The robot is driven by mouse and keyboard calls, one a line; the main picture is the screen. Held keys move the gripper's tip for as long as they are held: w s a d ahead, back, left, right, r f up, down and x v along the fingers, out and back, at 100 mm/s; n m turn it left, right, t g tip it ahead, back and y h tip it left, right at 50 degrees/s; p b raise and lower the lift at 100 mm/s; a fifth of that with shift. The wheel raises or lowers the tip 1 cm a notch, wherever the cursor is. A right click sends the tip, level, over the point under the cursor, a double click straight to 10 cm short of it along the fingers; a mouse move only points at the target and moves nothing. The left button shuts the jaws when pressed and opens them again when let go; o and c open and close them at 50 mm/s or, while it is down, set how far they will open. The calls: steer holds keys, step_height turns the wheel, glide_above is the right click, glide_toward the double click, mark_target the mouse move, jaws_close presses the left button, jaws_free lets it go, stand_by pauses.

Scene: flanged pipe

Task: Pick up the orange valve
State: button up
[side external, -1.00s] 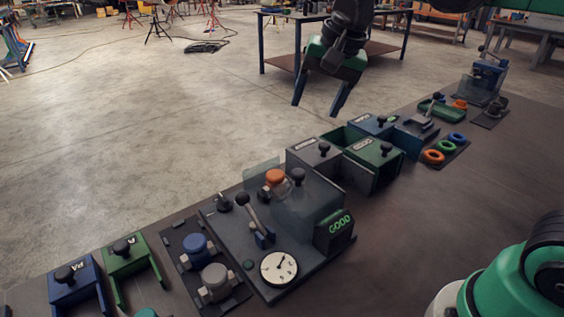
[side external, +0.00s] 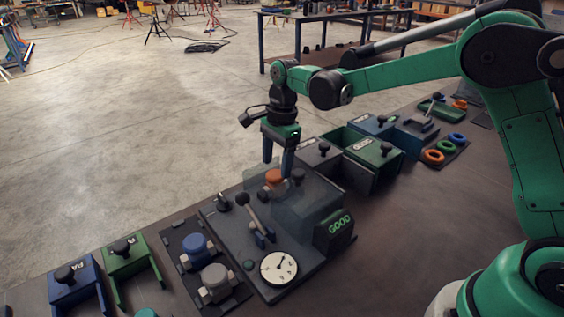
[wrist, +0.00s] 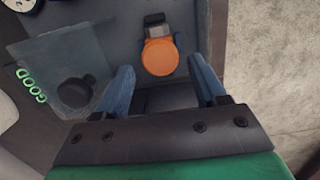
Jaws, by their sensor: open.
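The orange valve (side external: 274,177) sits on the grey test station (side external: 228,226), behind a clear panel (side external: 300,206). In the wrist view the orange valve (wrist: 160,56) shows as a round orange disc on a grey body. My gripper (side external: 276,168) is open and empty, with its two blue fingers pointing down just above the orange valve in the side view. In the wrist view my gripper (wrist: 164,80) has one finger on each side of the valve's line, the valve lying just beyond the fingertips. I cannot tell the exact height of the fingertips above it.
A black knob (wrist: 76,92) and the clear panel stand left of the fingers in the wrist view. A lever (side external: 254,216), a dial (side external: 279,268) and a GOOD sign (side external: 338,226) are on the station. Blue (side external: 195,247) and grey (side external: 215,280) valves lie left.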

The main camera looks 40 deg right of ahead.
mark_target(275, 174)
steer(key=shift+a+f, duration=0.2)
steer(key=shift+f, duration=1.2)
steer(key=shift+a+f, duration=0.15)
steer(key=shift+f, duration=1.2)
jaws_close()
